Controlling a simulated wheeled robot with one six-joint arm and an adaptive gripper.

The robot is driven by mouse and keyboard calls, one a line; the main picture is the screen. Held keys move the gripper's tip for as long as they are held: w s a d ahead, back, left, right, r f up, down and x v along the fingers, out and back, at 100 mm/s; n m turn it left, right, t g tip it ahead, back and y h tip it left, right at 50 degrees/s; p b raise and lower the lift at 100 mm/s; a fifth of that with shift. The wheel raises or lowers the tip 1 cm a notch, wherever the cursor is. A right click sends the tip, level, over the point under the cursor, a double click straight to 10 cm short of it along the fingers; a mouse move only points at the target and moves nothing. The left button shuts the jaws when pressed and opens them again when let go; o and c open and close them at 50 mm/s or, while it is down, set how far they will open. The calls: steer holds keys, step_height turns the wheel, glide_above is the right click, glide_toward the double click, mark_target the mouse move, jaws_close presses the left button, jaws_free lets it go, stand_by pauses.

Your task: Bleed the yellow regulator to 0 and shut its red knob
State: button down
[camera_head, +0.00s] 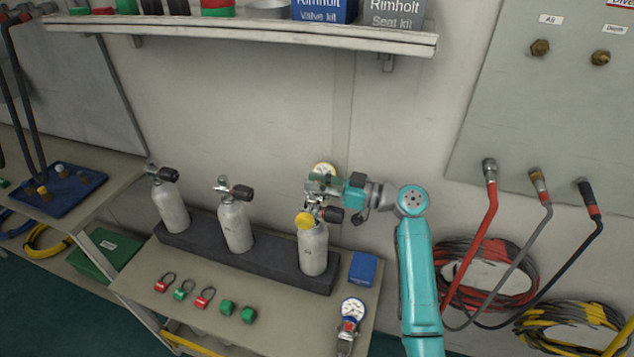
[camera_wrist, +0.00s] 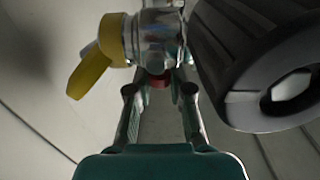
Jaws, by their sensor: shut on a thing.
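The yellow regulator (camera_head: 304,220) sits at the valve on top of the right-hand grey cylinder (camera_head: 313,250). Its round yellow part also shows at the left in the wrist view (camera_wrist: 92,68), joined to a shiny metal body (camera_wrist: 155,38). A pale gauge (camera_head: 325,169) shows partly behind my gripper. My gripper (camera_head: 323,186) reaches in from the right at the top of that cylinder. In the wrist view its two fingers stand either side of the small red knob (camera_wrist: 158,81), shut on it. The knob is partly hidden, and the gauge reading is too small to tell.
The cylinder's black valve handle (camera_wrist: 265,70) looms close at the right of the fingers. Two other cylinders (camera_head: 236,225) (camera_head: 170,206) stand left in the dark rack (camera_head: 200,250). A blue box (camera_head: 363,268) and another gauge (camera_head: 352,309) lie on the bench. A shelf (camera_head: 250,32) hangs above.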

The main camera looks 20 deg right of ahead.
steer(key=shift+f+n+g+y, duration=0.1)
steer(key=shift+n+g+y, duration=0.65)
steer(key=shift+g, duration=0.25)
steer(key=shift+n+g, duration=0.25)
steer(key=shift+g, duration=0.05)
steer(key=c, duration=1)
jaws_free()
steer(key=shift+v, duration=3.7)
